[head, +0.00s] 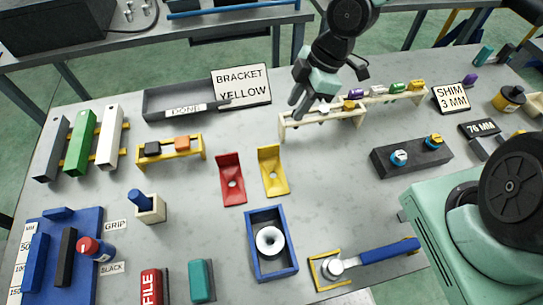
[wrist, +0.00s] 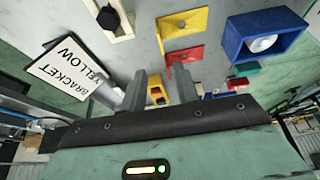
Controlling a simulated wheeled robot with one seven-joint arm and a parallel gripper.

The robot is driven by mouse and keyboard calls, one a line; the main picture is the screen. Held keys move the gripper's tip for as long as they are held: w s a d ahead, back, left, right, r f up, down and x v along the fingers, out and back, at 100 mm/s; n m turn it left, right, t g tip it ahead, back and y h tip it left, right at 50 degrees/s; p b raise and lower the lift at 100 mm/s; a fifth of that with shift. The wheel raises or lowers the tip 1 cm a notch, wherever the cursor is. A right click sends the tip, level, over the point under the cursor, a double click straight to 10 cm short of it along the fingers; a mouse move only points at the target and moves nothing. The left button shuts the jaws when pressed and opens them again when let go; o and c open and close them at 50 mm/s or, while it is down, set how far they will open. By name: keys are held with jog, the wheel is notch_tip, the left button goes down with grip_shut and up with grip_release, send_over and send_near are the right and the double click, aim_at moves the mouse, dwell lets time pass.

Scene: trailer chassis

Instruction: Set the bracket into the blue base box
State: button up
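The blue base box (head: 252,247) lies open at the front middle of the table, with a white round flanged piece (head: 269,240) inside. It also shows at the upper right of the wrist view (wrist: 238,35). A yellow L-shaped bracket (head: 272,172) stands behind the box, and a red one (head: 232,182) is just to its left. Both show in the wrist view, yellow (wrist: 182,22) and red (wrist: 183,57). My gripper (head: 304,106) is above the back of the table, behind the brackets and apart from them. Its fingers (wrist: 163,88) are spread with nothing held between them.
A sign (head: 241,86) reads "BRACKET YELLOW", beside a grey "DONE" tray (head: 160,113). A cream rack (head: 320,121) stands close by my gripper. A dark block with blue and yellow knobs (head: 411,157) is at right. A blue-handled tool (head: 375,253) lies right of the box.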

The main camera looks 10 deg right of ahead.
aim_at(270, 146)
jog(key=x, duration=1.2)
jog(key=shift+a, duration=0.1)
jog(key=shift+p+x, duration=1.2)
jog(key=shift+x, duration=1.4)
jog(key=shift+a, duration=0.2)
grip_shut()
